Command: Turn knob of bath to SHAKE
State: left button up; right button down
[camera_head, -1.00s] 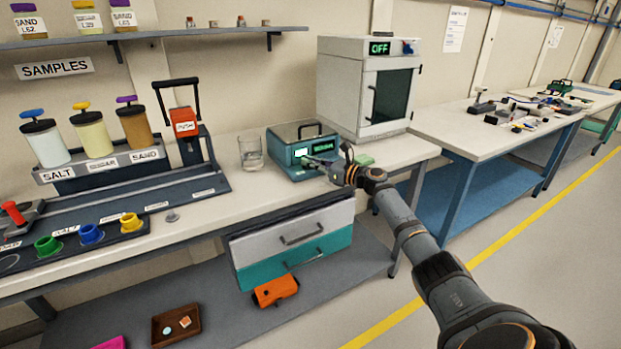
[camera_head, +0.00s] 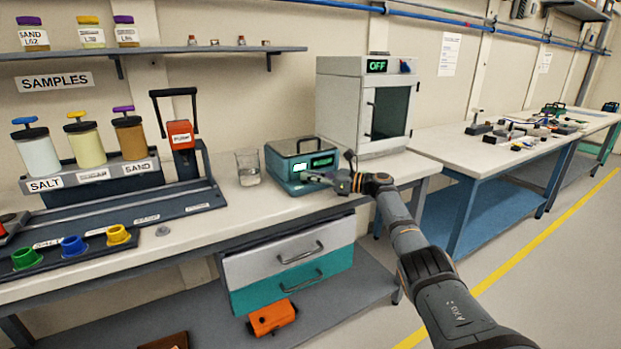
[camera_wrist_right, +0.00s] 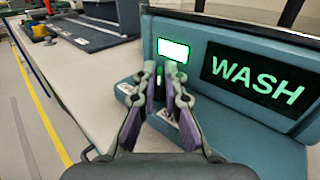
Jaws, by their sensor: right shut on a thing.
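The bath (camera_head: 284,170) is a teal box with a lid and handle on top, standing on the white bench. Its dark display (camera_wrist_right: 255,78) reads WASH in green in the right wrist view. A small white lit panel (camera_wrist_right: 173,50) is left of the display. My right gripper (camera_head: 318,178) is at the bath's front face. In the right wrist view its fingers (camera_wrist_right: 160,82) are closed around the dark knob (camera_wrist_right: 159,78) below the white panel. The fingers hide most of the knob. My left gripper is not in view.
A glass beaker (camera_head: 248,168) stands just left of the bath. A grey oven (camera_head: 345,105) with an OFF display stands behind it to the right. The sample dispensers (camera_head: 85,145) are further left. Drawers (camera_head: 290,262) hang under the bench.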

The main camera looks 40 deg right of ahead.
jog(key=shift+r, duration=0.1)
jog(key=c, duration=1.7)
grip_release()
jog(key=shift+d, duration=0.1)
jog(key=v, duration=1.1)
jog(key=shift+s+d, duration=0.15)
jog(key=shift+s, duration=0.25)
